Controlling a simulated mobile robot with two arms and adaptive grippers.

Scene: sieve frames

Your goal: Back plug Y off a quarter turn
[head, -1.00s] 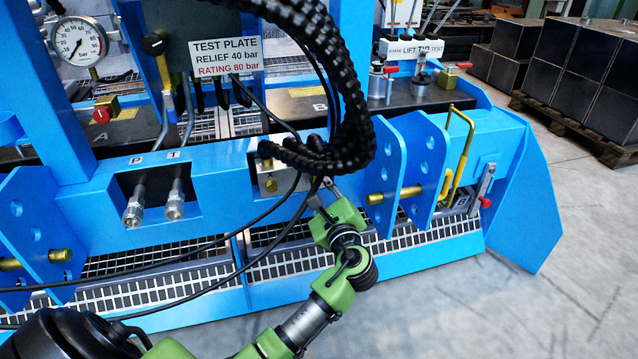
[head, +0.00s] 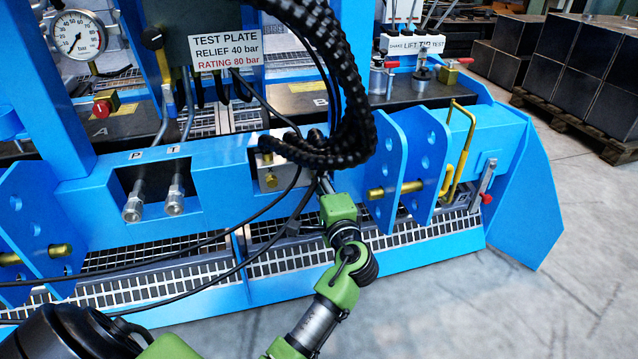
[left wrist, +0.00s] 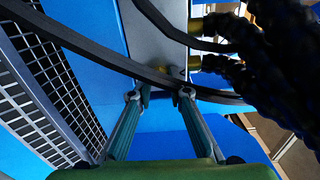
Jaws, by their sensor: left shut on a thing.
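My left gripper (head: 323,182) is at the right end of a grey metal block (head: 286,170) set in the blue beam. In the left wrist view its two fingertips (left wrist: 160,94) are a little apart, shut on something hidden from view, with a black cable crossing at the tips. A brass plug (head: 271,182) sits on the block's front, left of the gripper. Brass fittings (left wrist: 194,63) also show by the block in the left wrist view. No letter Y is readable, so I cannot tell which plug is Y. My right gripper is not in view.
A thick black hose bundle (head: 358,120) hangs just above the gripper. Thin black cables (head: 232,232) run past it to the left. Blue lugs with a brass pin (head: 376,193) stand close on the right. Metal grating (head: 150,276) lies below.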

